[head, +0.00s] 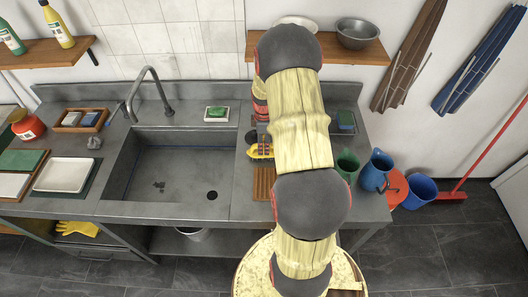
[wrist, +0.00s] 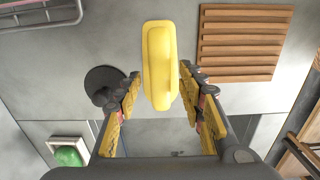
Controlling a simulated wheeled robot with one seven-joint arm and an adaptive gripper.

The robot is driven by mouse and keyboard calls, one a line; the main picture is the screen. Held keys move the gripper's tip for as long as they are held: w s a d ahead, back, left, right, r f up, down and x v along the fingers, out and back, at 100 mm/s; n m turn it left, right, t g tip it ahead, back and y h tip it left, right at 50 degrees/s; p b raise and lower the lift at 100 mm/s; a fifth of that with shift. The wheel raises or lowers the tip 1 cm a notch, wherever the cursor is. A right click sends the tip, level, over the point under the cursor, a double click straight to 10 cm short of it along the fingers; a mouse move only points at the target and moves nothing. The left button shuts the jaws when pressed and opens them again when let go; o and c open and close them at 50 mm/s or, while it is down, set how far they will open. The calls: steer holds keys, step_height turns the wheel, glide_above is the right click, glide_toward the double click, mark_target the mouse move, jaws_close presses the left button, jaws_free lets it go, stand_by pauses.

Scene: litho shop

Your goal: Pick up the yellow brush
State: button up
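The yellow brush (wrist: 160,65) lies on the grey counter in the wrist view, its long side running up the picture. Its bristles are not visible from above. My gripper (wrist: 160,84) is open, with one finger on each side of the brush's lower part and gaps between. In the head view my gripper (head: 262,137) is above the counter right of the sink, and the yellow brush (head: 258,153) shows just in front of it, partly hidden by my arm. I cannot tell how high the fingertips are above the counter.
A wooden slatted rack (wrist: 245,43) lies beside the brush, and a dark round object (wrist: 103,84) is close to the left finger. The sink (head: 180,170) is to the left, with green soap in a dish (head: 217,113) behind it. Mugs (head: 347,164) stand to the right.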

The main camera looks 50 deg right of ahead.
steer(key=shift+f, duration=0.6)
steer(key=shift+c, duration=0.6)
jaws_close()
